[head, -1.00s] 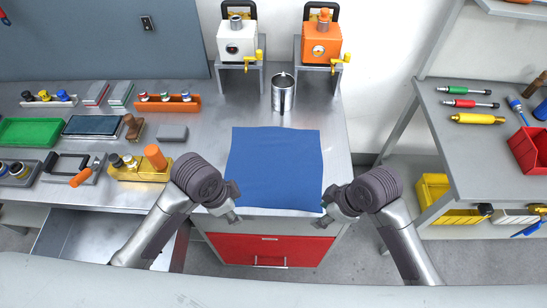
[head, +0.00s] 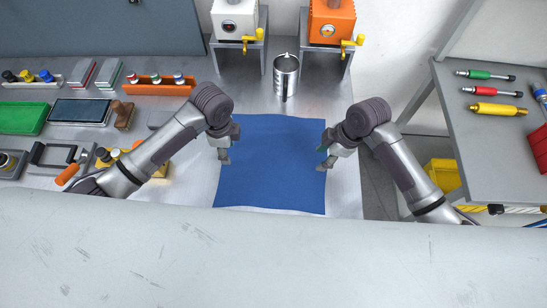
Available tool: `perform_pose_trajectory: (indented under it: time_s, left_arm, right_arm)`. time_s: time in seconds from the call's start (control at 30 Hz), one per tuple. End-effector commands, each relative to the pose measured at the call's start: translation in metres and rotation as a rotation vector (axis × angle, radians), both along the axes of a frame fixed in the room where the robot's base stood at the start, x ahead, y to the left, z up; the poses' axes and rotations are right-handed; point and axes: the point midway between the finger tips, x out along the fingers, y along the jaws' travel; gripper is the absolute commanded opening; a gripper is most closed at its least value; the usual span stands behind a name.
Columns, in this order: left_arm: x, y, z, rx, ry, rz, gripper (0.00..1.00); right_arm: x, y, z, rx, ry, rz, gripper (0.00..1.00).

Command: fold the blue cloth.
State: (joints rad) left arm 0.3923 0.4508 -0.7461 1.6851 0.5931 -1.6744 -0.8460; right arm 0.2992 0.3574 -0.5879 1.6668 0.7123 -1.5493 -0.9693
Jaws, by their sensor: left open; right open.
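The blue cloth (head: 272,165) lies flat and spread out on the metal table (head: 345,195) in the head view. My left gripper (head: 225,157) is open over the cloth's left edge, about halfway along it. My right gripper (head: 325,162) is open at the cloth's right edge, also about halfway along. Neither gripper visibly holds cloth. I cannot tell whether the fingertips touch it.
A metal mug (head: 286,76) stands just behind the cloth. Behind it are a white machine (head: 235,20) and an orange machine (head: 331,22) on stands. Trays and tools, including a green tray (head: 25,118), crowd the left. A shelf with tools (head: 490,140) stands at right.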

Motion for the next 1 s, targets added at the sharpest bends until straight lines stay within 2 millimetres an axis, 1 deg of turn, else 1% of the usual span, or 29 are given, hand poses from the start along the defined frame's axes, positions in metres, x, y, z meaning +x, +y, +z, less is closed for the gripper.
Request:
perform_pose_trajectory:
  time_s: [0.03,0.1,0.2,0.53,0.67,0.77,1.0]
  left_arm:
    - [0.000,0.000,-0.007,0.000,0.002,0.001,0.48]
    - [0.000,0.000,-0.013,-0.001,0.001,0.000,0.48]
    - [0.000,0.000,-0.019,0.000,0.000,0.001,0.48]
    - [0.000,0.000,-0.021,-0.001,-0.001,0.000,0.48]
    - [0.000,0.000,-0.027,-0.001,-0.001,0.000,0.48]
    - [0.000,0.000,-0.024,-0.001,-0.001,0.000,0.41]
    - [0.000,0.000,-0.024,0.000,-0.001,0.001,0.21]
  right_arm:
    - [0.000,0.000,-0.007,0.000,0.002,0.000,0.48]
    - [0.000,0.000,-0.013,0.000,0.000,-0.001,0.48]
    - [0.000,0.000,-0.019,-0.001,-0.001,-0.001,0.48]
    - [0.000,0.000,-0.021,0.000,-0.002,-0.001,0.48]
    - [0.000,0.000,-0.027,0.000,-0.002,-0.001,0.48]
    - [0.000,0.000,-0.024,-0.001,-0.001,0.000,0.42]
    - [0.000,0.000,-0.025,-0.001,0.000,-0.001,0.22]
